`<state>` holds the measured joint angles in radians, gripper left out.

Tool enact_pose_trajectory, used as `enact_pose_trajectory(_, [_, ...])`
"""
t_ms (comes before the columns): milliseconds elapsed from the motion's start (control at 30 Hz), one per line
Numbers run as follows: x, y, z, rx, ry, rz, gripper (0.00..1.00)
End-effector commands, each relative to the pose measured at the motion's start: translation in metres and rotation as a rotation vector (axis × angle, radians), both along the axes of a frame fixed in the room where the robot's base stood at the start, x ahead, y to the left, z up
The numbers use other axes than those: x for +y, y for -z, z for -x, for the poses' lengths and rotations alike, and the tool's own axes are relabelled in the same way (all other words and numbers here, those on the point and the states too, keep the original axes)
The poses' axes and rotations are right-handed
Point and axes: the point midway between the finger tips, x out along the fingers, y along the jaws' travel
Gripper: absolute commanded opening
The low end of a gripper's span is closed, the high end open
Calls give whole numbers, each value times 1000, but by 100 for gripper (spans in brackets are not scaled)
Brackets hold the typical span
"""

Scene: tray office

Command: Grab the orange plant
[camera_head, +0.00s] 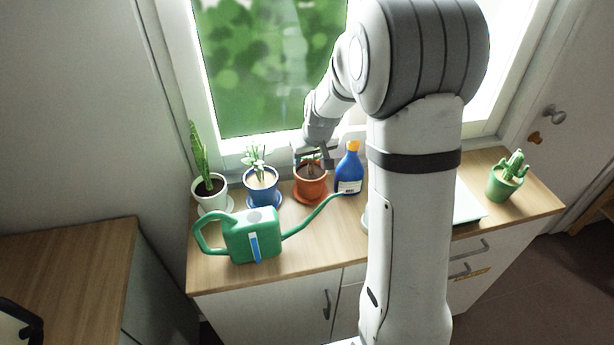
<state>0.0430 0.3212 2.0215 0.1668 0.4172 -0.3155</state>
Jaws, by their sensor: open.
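The orange plant (310,188) is a small plant in an orange pot on a saucer. It stands on the wooden cabinet top near the window. My gripper (314,160) is directly over it, pointing down, with its fingers close to the leaves. The gripper is open and holds nothing that I can see. The leaves are partly hidden by the fingers, and I cannot tell whether they touch.
A blue bottle (349,170) with an orange cap stands close right of the pot. A blue-and-white pot (261,187) and a white pot (210,195) stand left. A green watering can (252,238) is in front, its spout reaching toward the bottle. A cactus (507,178) stands far right.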

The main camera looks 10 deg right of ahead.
Motion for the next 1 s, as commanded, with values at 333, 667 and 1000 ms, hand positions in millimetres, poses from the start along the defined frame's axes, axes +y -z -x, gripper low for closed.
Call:
enact_pose_trajectory(333, [0, 0, 0, 0, 1, 0, 38])
enact_pose_trajectory(667, [-1, 0, 0, 0, 1, 1, 11])
enact_pose_trajectory(1000, [-1, 0, 0, 0, 2, 0, 0])
